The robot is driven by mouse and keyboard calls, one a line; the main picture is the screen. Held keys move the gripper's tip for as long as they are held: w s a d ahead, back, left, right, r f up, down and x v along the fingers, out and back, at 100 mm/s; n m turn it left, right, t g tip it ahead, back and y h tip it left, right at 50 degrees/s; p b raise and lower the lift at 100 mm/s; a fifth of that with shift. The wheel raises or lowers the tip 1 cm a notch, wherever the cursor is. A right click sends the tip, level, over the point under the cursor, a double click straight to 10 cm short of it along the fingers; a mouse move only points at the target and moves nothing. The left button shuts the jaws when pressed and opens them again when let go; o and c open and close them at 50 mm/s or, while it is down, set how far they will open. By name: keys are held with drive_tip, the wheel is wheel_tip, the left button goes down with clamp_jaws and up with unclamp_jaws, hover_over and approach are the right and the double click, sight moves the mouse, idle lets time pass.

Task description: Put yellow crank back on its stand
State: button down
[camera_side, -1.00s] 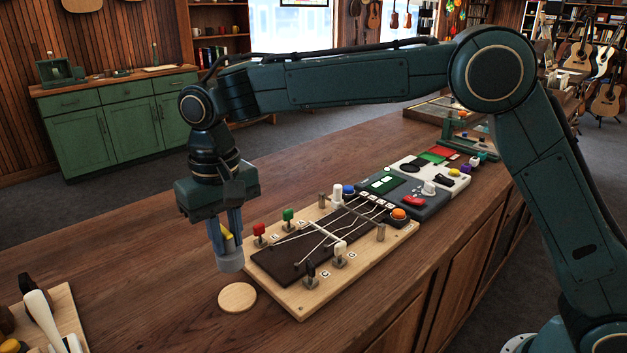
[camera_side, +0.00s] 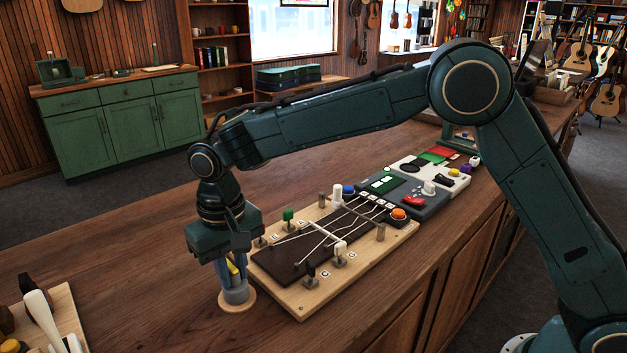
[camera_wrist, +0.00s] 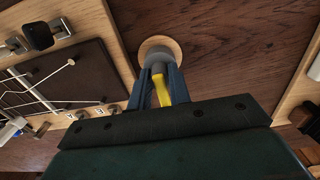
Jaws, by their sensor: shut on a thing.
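The yellow crank (camera_side: 235,268) has a grey cylindrical end (camera_side: 236,292) pointing down. My gripper (camera_side: 232,272) is shut on it and holds it upright. The stand looks to be the round pale wooden disc (camera_side: 239,305) on the bench, left of the board. The grey end is over the disc and seems to touch it or sit just above it; I cannot tell which. In the wrist view the yellow crank (camera_wrist: 161,85) lies between the blue fingers, and its grey end covers part of the disc (camera_wrist: 160,44).
A wooden board (camera_side: 300,311) with wires and several coloured pegs stands close right of my gripper. Dark and white control panels (camera_side: 425,206) lie beyond it. Another wooden board (camera_side: 66,305) with a white-handled tool is at the front left. The bench between is clear.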

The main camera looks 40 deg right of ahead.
sight(233, 266)
drive_tip(key=shift+f, duration=0.15)
drive_tip(key=c, duration=1.3)
unclamp_jaws()
wheel_tip(233, 266, up, 12)
drive_tip(key=shift+r, duration=0.2)
drive_tip(key=shift+d, duration=0.1)
